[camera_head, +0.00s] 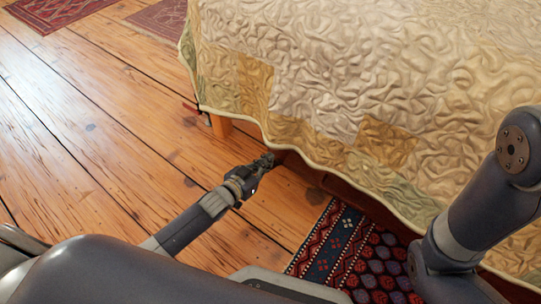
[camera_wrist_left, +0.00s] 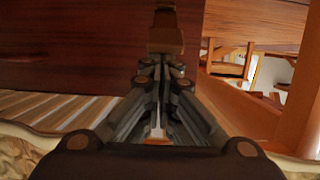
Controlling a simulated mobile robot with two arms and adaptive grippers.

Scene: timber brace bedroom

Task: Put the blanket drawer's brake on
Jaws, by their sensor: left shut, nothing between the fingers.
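The blanket drawer shows as a dark red-brown wooden strip (camera_head: 345,190) low under the hanging quilt in the head view. A dark red wooden panel (camera_wrist_left: 70,45), which looks like its front, fills the upper left of the left wrist view. My left gripper (camera_head: 268,158) is shut and empty, low beside the bed, close to the drawer's left end. In the left wrist view its fingers (camera_wrist_left: 165,62) point at a small brown block (camera_wrist_left: 165,30); I cannot tell whether this is the brake or whether they touch it. My right gripper is not in view.
A quilt (camera_head: 330,70) covers the bed and hangs over its side. A patterned rug (camera_head: 350,250) lies by the bed. The plank floor (camera_head: 100,130) at left is clear.

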